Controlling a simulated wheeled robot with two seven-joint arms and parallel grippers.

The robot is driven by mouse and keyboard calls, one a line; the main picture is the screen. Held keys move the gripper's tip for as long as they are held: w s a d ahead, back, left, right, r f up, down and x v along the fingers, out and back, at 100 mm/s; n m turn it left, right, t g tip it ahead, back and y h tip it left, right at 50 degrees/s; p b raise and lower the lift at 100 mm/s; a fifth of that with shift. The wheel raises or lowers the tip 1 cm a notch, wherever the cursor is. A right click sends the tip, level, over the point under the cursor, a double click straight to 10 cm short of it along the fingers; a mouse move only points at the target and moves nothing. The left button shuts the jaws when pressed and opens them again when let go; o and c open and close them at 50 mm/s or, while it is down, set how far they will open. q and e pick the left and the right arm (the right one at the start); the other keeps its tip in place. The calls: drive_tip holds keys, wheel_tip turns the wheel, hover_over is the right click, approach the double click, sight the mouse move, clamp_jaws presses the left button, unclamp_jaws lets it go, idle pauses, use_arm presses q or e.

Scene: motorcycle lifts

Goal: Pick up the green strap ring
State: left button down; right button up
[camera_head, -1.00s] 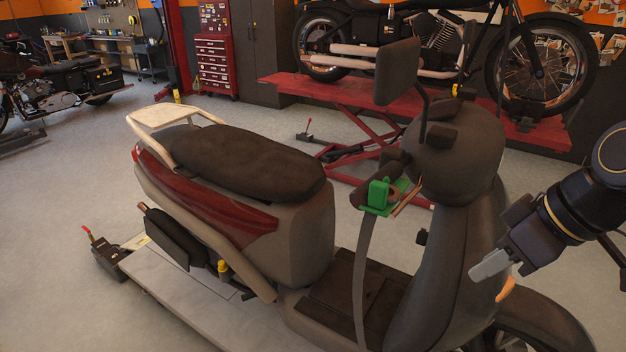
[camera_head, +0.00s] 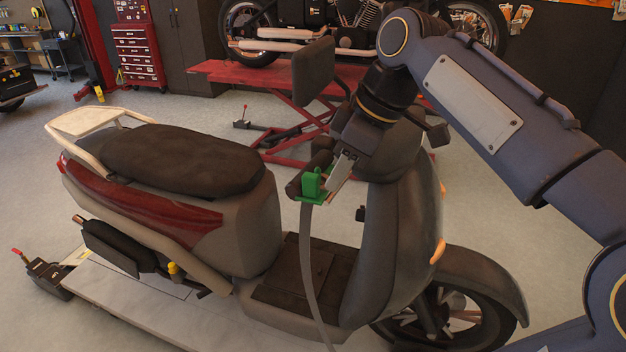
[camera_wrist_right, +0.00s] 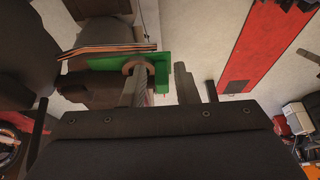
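The green strap ring (camera_head: 313,186) sits at the scooter's handlebar end, with a grey strap (camera_head: 309,260) hanging below it to the footboard. My right gripper (camera_head: 339,176) reaches down to it from the upper right, its fingers right beside the green part. In the right wrist view the green strap ring (camera_wrist_right: 160,74) shows at the fingertips of my right gripper (camera_wrist_right: 158,84). The fingers are apart; one overlaps the green piece and the other is just past its right edge. I cannot tell whether they touch it. My left gripper is out of view.
The scooter (camera_head: 210,225) stands on a low grey lift (camera_head: 125,305). Its mirror (camera_head: 313,75) stands close to my right arm. A red lift (camera_head: 225,72) with a motorcycle is behind. Grey floor (camera_head: 100,110) is open at the left.

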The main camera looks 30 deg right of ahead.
sight(314, 176)
drive_tip(key=w, duration=0.1)
drive_tip(key=w+a, duration=0.1)
drive_tip(key=a+p, duration=0.1)
drive_tip(key=shift+w+a+f, duration=0.2)
drive_tip(key=shift+w+f, duration=0.05)
drive_tip(key=shift+w, duration=0.15)
drive_tip(key=shift+f, duration=0.3)
drive_tip(key=shift+c, duration=0.5)
drive_tip(key=c, duration=0.5)
drive_tip(key=shift+r, duration=0.1)
